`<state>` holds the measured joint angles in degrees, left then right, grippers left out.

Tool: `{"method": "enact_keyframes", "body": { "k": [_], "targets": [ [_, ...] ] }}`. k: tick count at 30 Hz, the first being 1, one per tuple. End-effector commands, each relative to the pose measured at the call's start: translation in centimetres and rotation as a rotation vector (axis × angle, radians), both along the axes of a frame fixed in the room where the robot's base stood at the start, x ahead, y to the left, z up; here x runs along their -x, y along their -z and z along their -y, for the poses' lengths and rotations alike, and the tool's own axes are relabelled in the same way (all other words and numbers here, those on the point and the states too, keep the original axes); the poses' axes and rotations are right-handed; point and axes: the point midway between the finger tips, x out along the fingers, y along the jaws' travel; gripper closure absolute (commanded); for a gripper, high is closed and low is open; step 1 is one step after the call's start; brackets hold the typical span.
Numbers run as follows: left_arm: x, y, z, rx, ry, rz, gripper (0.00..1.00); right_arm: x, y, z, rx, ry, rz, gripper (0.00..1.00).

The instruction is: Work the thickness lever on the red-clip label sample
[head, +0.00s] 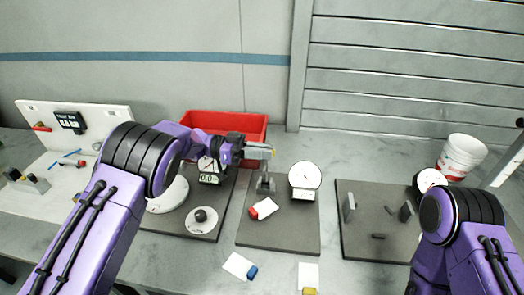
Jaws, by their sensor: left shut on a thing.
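The red-clip label sample (265,208) lies on the middle dark mat, its red clip toward the lower left and its pale end at the foot of the thickness gauge's grey post (265,184). The gauge's round white dial (304,176) stands to the right. My left gripper (268,151) reaches in from the left above the post. It is shut on what seems to be the thickness lever, which the fingers mostly hide. My right arm shows at the lower right, but its gripper is out of view.
A red bin (245,122) stands behind my left wrist. A blue-clip sample (237,265) and a yellow-clip sample (308,275) lie at the front.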

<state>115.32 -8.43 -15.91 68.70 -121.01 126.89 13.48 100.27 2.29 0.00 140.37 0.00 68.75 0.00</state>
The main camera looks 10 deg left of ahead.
Motion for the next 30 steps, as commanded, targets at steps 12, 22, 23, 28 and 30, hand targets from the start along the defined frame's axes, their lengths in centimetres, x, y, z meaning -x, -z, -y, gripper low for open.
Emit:
{"method": "enact_keyframes", "body": {
  "k": [12,22,23,28,30],
  "targets": [
    [2.9,0.8,-0.1,-0.004,0.000,0.218,1.00,0.0,1.1,0.0,0.000,0.000,0.000,0.57],
    [5.7,2.0,-0.1,-0.003,0.002,0.328,1.00,0.0,2.7,0.0,0.000,0.000,0.000,0.57],
    [5.9,2.2,-0.1,-0.004,0.002,0.344,1.00,0.0,2.9,0.0,0.000,0.000,0.000,0.57],
    [6.7,2.6,0.0,-0.003,0.001,0.423,1.00,0.0,3.8,0.0,0.000,0.000,0.000,0.57],
    [6.9,2.7,0.0,-0.003,0.001,0.445,1.00,0.0,4.0,0.0,0.000,0.000,0.000,0.57]
  ]
}}
